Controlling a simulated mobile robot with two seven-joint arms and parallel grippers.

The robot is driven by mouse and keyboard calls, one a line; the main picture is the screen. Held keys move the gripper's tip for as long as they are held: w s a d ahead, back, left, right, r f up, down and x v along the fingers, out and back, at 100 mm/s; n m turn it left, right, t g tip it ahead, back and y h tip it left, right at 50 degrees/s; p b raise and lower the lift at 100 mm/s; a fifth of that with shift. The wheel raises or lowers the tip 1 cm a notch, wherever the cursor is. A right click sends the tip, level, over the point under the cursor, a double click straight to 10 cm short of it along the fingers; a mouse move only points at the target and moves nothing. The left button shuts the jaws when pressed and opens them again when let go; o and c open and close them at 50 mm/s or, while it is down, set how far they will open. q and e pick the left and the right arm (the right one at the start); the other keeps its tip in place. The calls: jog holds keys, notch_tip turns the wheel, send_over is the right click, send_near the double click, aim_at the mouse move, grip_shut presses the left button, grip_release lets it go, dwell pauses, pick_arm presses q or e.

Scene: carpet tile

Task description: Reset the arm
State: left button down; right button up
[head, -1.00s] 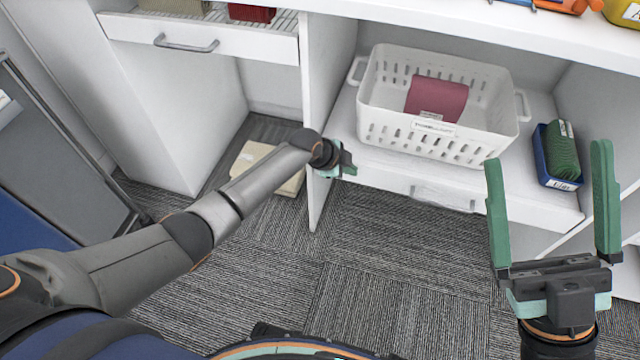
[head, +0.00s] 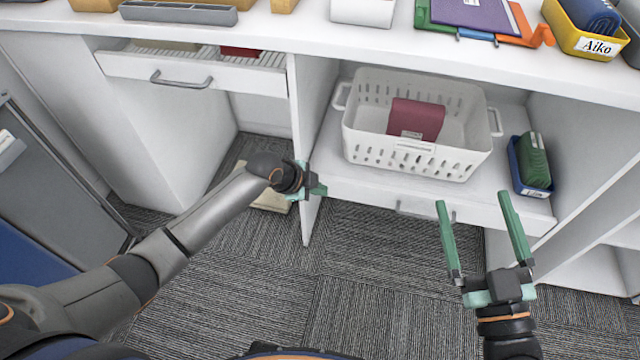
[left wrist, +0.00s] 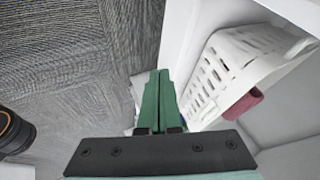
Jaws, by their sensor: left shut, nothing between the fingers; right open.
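My left arm reaches in from the left in the head view. Its gripper (head: 318,190) is at the front edge of the white cabinet divider. In the left wrist view its two green fingers (left wrist: 158,100) are shut together with nothing between them. My right gripper (head: 480,235) stands at the lower right of the head view. Its two green fingers point up and are spread wide with nothing between them, in front of the lower shelf.
A white basket (head: 375,148) holding a dark red item (head: 415,118) stands on the shelf. A blue bin (head: 520,178) with a green item is to its right. A partly open drawer (head: 190,75) is at the left. The carpet (head: 380,265) is clear in the middle.

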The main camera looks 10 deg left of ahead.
jog(key=shift+f, duration=0.3)
pick_arm(q)
jog(key=shift+s, duration=0.1)
jog(key=s+a+r+n+t+h+p, duration=0.1)
jog(key=s+r+n+t, duration=0.6)
jog(key=r, duration=0.5)
jog(key=s+a+r+n+t+h+p, duration=0.1)
jog(key=s+r+n+t, duration=0.4)
jog(key=s+r, duration=0.55)
jog(key=s+a+f+n+g+y+p, duration=0.2)
jog(key=s+f+g+y+p, duration=0.2)
jog(key=p, duration=1.7)
jog(key=s+f+g, duration=0.2)
jog(key=s+g, duration=0.1)
jog(key=g, duration=0.1)
jog(key=shift+s+a+n, duration=0.2)
jog(key=shift+a+n, duration=0.1)
pick_arm(e)
jog(key=s+d+f+m+g+h, duration=0.2)
jog(key=s+f+m+g+h, duration=0.2)
jog(key=s+f+g, duration=0.3)
jog(key=s+g, duration=0.2)
jog(key=shift+d+g, duration=0.3)
jog(key=shift+g, duration=0.1)
